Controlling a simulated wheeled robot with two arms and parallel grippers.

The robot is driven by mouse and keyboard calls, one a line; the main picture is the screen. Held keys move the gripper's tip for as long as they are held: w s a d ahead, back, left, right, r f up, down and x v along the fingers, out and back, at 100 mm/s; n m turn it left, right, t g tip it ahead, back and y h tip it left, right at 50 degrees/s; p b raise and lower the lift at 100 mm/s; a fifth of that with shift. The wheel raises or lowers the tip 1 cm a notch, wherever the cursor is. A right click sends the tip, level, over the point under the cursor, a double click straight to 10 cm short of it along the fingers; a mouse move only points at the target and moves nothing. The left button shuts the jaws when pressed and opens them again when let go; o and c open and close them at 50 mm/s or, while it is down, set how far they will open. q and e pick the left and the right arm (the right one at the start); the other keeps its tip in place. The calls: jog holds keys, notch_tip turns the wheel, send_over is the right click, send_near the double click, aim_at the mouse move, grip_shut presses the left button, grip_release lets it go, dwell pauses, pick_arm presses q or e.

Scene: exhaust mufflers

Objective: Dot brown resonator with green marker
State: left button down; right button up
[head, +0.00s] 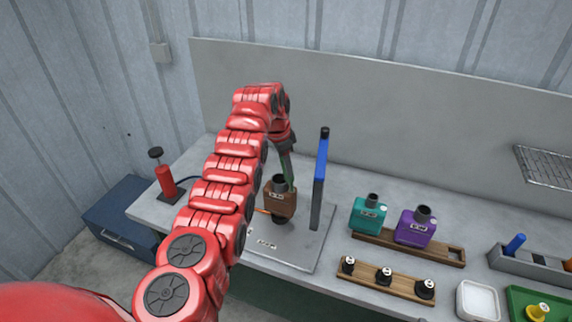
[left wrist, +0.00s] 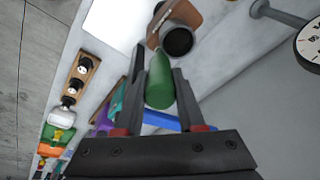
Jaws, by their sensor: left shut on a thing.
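The brown resonator (head: 279,203) stands on the grey plate, with a dark pipe on top and a white label on its front. In the left wrist view the brown resonator (left wrist: 183,14) shows at the top, its dark round opening facing the camera. My left gripper (head: 286,148) is above and just behind it, shut on the green marker (left wrist: 160,80). The marker (head: 287,167) hangs down near the resonator's top pipe; I cannot tell whether they touch. My arm hides part of the area to the left. My right gripper is not in view.
Teal (head: 369,214) and purple (head: 414,228) resonators sit on a wooden rack. In front are a wooden strip (head: 388,281) with black pieces and a white tray (head: 478,300). A red cylinder (head: 166,182) stands left.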

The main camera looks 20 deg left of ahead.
pick_arm(q)
jog(key=shift+f+b, duration=0.1)
jog(key=shift+b, duration=0.4)
dwell(1.4)
dwell(0.5)
jog(key=shift+r, duration=0.7)
jog(key=shift+v, duration=1)
jog(key=shift+w+d+r+p, duration=0.15)
jog(key=shift+r+p, duration=0.4)
jog(key=shift+r, duration=0.1)
jog(key=p+v, duration=0.2)
jog(key=shift+w+r, duration=0.2)
jog(key=shift+r, duration=0.15)
jog(key=shift+d, duration=0.1)
jog(key=shift+f, duration=0.1)
